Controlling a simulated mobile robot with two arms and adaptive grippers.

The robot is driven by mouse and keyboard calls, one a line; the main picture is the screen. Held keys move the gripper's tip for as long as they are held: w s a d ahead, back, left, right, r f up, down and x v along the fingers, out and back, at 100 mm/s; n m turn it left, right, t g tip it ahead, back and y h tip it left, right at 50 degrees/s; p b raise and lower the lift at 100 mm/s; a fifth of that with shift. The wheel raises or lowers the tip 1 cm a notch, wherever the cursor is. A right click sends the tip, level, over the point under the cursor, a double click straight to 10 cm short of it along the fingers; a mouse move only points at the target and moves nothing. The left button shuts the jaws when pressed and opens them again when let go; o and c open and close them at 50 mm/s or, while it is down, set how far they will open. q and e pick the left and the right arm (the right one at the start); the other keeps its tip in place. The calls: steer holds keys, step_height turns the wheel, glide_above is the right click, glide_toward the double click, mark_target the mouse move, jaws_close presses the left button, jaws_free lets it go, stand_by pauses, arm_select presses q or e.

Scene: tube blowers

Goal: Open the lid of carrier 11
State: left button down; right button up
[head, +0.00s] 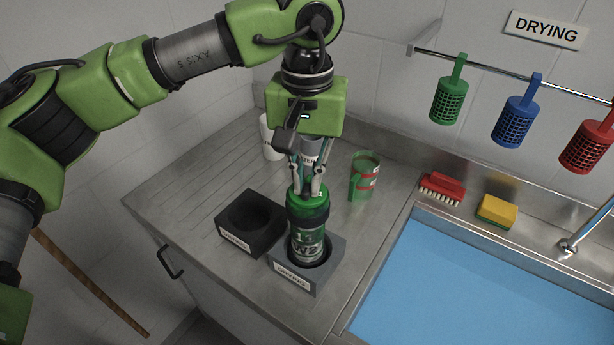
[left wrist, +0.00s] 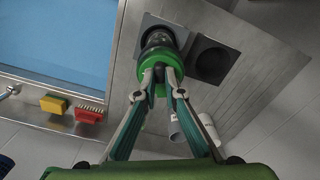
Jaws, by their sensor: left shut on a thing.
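The carrier (head: 306,245), a clear cylinder with a green end, dark bands and partly readable large print, stands upright in a grey holder block (head: 291,279). Its green lid (head: 308,203) is at the top and looks seated on the body. My left gripper (head: 307,188) points down from above and is shut on the lid. In the left wrist view the two fingertips (left wrist: 160,74) press against the green lid (left wrist: 163,57); the carrier body lies mostly hidden beneath it. My right gripper is out of view.
An empty black holder block (head: 233,240) stands left of the grey one.

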arm_select(q)
steer(key=shift+d+f+n+b, duration=0.1)
steer(key=shift+d+n+b, duration=0.25)
steer(key=shift+n+b, duration=0.35)
steer(key=n, duration=0.1)
steer(key=d+n+b, duration=0.1)
steer(key=shift+n, duration=0.4)
steer(key=n, duration=0.1)
steer(key=d+n, duration=0.1)
steer(key=shift+w+n+b, duration=0.15)
steer(key=shift+n+b, duration=0.25)
steer(key=n, duration=0.1)
steer(key=d+n, duration=0.1)
steer(key=n, duration=0.1)
steer(key=shift+w+n, duration=0.3)
steer(key=shift+w, duration=0.1)
steer(key=shift+w+d+n, duration=0.2)
steer(key=shift+w+n, duration=0.45)
steer(key=shift+n, duration=1.3)
steer(key=shift+w+d+n, duration=0.25)
steer(key=shift+w+n, duration=0.4)
steer(key=shift+n, duration=1.25)
steer(key=shift+w+d+n, duration=0.2)
steer(key=shift+w+n, duration=0.45)
steer(key=shift+n, duration=1.3)
